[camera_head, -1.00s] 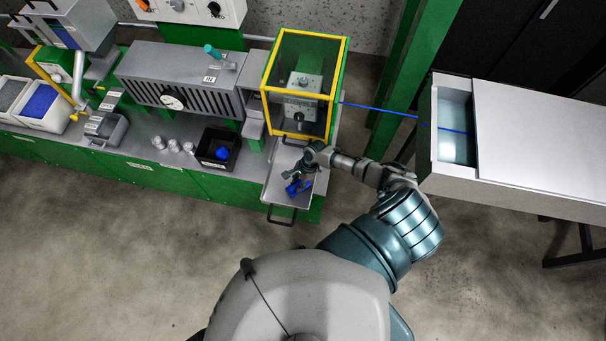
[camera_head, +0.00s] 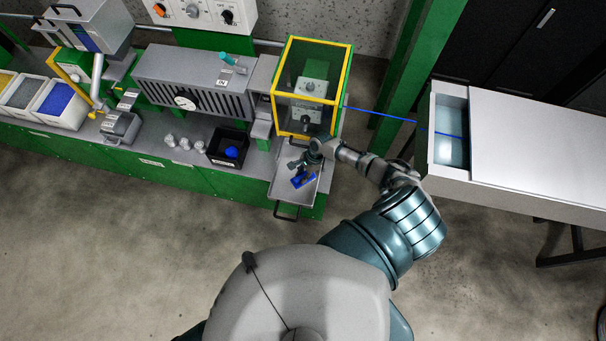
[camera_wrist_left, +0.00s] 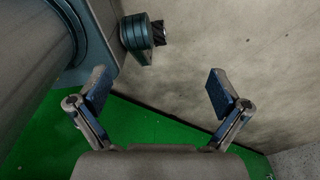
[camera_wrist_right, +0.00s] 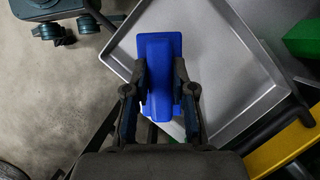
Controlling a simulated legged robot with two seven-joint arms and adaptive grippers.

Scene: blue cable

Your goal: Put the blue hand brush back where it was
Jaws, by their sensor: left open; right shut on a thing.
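The blue hand brush (camera_wrist_right: 160,50) is between the fingers of my right gripper (camera_wrist_right: 160,85), which is shut on it. In the right wrist view it lies over the grey metal tray (camera_wrist_right: 225,60); I cannot tell whether it touches the tray. In the head view the brush (camera_head: 302,180) shows at my right gripper (camera_head: 303,168), above the tray (camera_head: 288,198) in front of the yellow-framed box. My left gripper (camera_wrist_left: 160,95) is open and empty in the left wrist view, over green surface and floor. It is not visible in the head view.
The yellow-framed box (camera_head: 312,88) stands behind the tray. A black bin (camera_head: 228,147) with a blue item is to its left. A blue cable (camera_head: 380,114) runs right to a white cabinet (camera_head: 540,135). White bins (camera_head: 60,103) stand at far left.

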